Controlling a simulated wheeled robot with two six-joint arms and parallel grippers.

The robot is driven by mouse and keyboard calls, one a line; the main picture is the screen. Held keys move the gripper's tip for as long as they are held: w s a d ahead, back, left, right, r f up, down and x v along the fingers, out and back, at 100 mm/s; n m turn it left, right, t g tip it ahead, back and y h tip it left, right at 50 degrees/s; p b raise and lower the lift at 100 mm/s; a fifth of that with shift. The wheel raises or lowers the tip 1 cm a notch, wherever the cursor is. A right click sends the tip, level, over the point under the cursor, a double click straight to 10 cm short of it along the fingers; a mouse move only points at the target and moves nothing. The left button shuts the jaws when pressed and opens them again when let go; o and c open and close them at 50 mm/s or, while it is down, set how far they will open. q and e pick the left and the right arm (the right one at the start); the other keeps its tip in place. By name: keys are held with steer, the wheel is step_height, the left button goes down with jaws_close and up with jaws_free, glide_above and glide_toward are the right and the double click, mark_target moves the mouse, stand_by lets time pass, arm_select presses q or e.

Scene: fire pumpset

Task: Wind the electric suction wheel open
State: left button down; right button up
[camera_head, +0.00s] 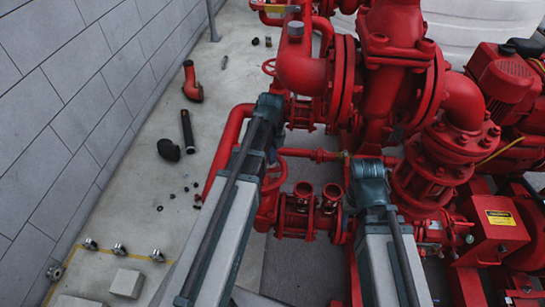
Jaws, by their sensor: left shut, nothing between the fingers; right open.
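Two red handwheels show among the red pipework. One handwheel (274,174) is just right of my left arm, partly covered by it. A smaller handwheel (269,67) is further up, beside the big red elbow pipe. I cannot tell from this view which is the electric suction wheel, or how far either is turned. My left arm reaches up from the bottom to a dark joint near the pipes. My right arm rises from the bottom centre to a dark joint in front of the pump. Both grippers are hidden behind my arms or the pipework.
Red flanged pipes (300,68) and valves crowd the centre. A red motor (502,75) and a red box with a yellow label (498,232) stand at right. A white tank (480,22) is behind. Loose fittings, including a red elbow (192,82), lie on the open floor at left, beside a grey block wall (62,110).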

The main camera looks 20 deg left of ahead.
step_height(320, 180, up, 6)
steer(key=p, duration=0.5)
stand_by(0.5)
